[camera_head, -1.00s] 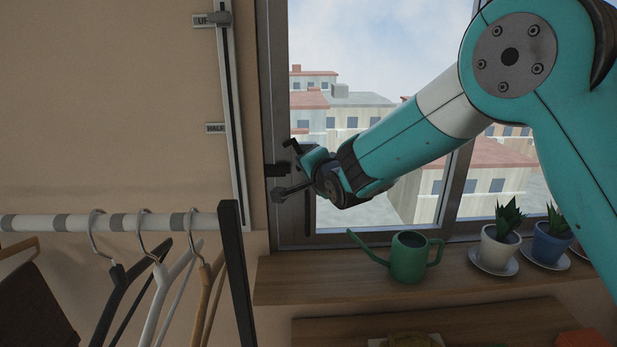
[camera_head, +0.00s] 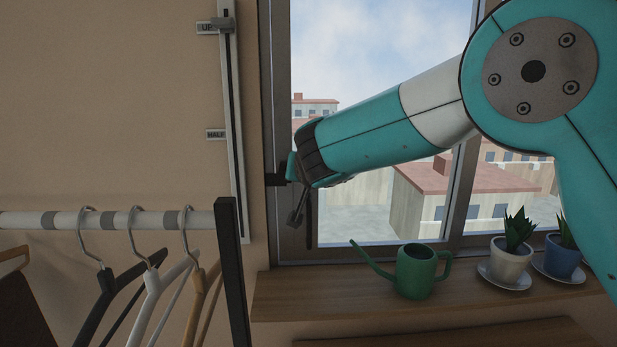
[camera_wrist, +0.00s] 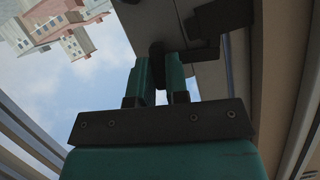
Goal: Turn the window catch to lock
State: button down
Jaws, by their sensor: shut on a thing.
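The window catch is mostly hidden behind my gripper (camera_head: 291,168) in the head view. In the wrist view, a dark piece of the catch (camera_wrist: 157,50) sits between the two teal fingers of my gripper (camera_wrist: 158,66), which are shut on it. A dark block (camera_head: 275,180) juts from the left side of the window frame (camera_head: 277,110), close beside my gripper. A dark block also shows in the wrist view (camera_wrist: 222,18), to the right of the fingertips. I cannot tell the exact angle of the catch.
A green watering can (camera_head: 416,271) and potted plants (camera_head: 509,253) stand on the wooden sill (camera_head: 350,298) below my arm. A rail (camera_head: 110,219) with several hangers is at lower left. A vertical slider track (camera_head: 233,120) runs on the wall left of the window.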

jog(key=shift+a+f+n+h, duration=0.1)
jog(key=shift+n+h, duration=0.5)
jog(key=shift+n, duration=0.1)
jog(key=c, duration=1.1)
grip_release()
jog(key=b+v, duration=0.6)
jog(key=v, duration=1.1)
jog(key=shift+s, duration=0.15)
